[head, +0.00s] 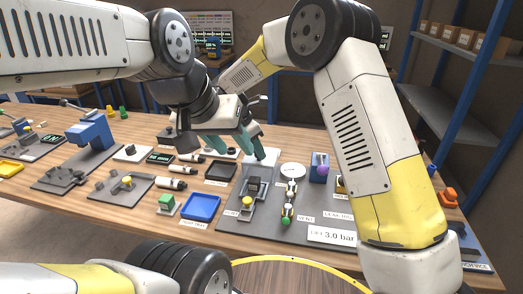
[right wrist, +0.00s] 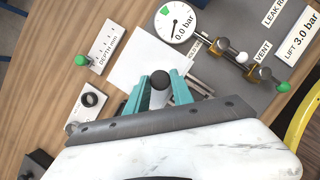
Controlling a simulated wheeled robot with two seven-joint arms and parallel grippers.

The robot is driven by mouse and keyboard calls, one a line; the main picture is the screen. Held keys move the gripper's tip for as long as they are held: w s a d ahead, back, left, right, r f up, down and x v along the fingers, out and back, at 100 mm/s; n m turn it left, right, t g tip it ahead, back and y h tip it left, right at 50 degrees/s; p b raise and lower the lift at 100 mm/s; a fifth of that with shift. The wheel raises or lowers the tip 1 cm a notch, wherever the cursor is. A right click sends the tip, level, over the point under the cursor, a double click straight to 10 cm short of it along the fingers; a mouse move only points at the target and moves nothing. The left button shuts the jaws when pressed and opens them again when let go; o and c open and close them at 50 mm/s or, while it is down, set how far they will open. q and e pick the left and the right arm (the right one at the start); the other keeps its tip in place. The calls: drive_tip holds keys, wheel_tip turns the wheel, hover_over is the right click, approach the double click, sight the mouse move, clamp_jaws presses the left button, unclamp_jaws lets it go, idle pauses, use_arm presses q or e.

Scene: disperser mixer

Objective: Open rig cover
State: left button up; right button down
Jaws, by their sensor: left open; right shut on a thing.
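I cannot tell whether the cover is lifted.
A round gauge (right wrist: 174,23) reading 0.0 bar and brass valve fittings (head: 289,200) stand right of the cover. A blue tray (head: 201,207), a black tray (head: 221,170) and a blue press (head: 90,134) are to the left. Shelving (head: 450,60) stands at right.

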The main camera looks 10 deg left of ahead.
drive_tip(key=shift+w, duration=0.6)
drive_tip(key=c, duration=1.1)
unclamp_jaws()
drive_tip(key=shift+r, duration=0.1)
drive_tip(key=v, duration=0.7)
drive_tip(key=shift+r, duration=0.35)
drive_tip(key=shift+s+a, duration=0.1)
drive_tip(key=shift+s, duration=0.05)
